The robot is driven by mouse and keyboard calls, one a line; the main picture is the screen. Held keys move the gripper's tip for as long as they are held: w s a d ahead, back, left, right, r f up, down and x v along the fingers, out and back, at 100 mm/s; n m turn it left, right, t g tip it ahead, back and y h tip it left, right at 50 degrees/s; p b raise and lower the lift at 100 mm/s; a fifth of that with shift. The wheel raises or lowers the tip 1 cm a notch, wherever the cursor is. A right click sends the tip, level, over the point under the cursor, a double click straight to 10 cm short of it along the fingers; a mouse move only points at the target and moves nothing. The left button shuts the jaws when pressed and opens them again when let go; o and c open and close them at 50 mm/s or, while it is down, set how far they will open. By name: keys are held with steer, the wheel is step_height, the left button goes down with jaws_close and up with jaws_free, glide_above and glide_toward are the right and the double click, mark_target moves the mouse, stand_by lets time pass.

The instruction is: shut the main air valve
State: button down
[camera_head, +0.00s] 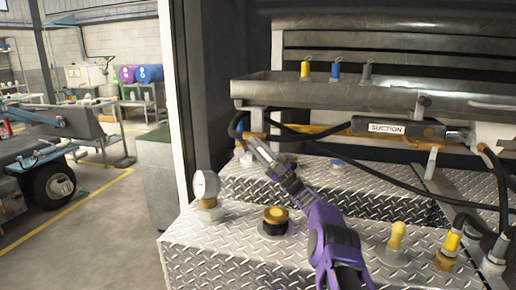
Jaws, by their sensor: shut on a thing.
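My purple and grey arm reaches up and to the left from the bottom of the view. My gripper (250,140) is at the left end of the yellow pipe (312,130), below the steel tray. It is shut on a small part there, which looks like the handle of the main air valve; the fingers mostly hide it. A small blue piece (239,128) shows just left of the fingertips. How far the handle is turned cannot be made out.
A round gauge (206,185), a black and yellow knob (276,216) and a yellow knob (397,236) stand on the diamond-plate deck (215,255). Black hoses and a SUCTION-labelled part (386,128) lie right of the gripper. The steel tray (300,92) overhangs it. A white post (178,100) stands left.

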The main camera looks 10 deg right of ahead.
steer(key=shift+f, duration=0.1)
steer(key=c, duration=0.7)
jaws_free()
steer(key=shift+d, duration=0.1)
steer(key=s+d, duration=0.5)
steer(key=d, duration=0.6)
steer(key=shift+d+f+p, duration=0.3)
steer(key=shift+d+f, duration=0.05)
steer(key=shift+c, duration=0.3)
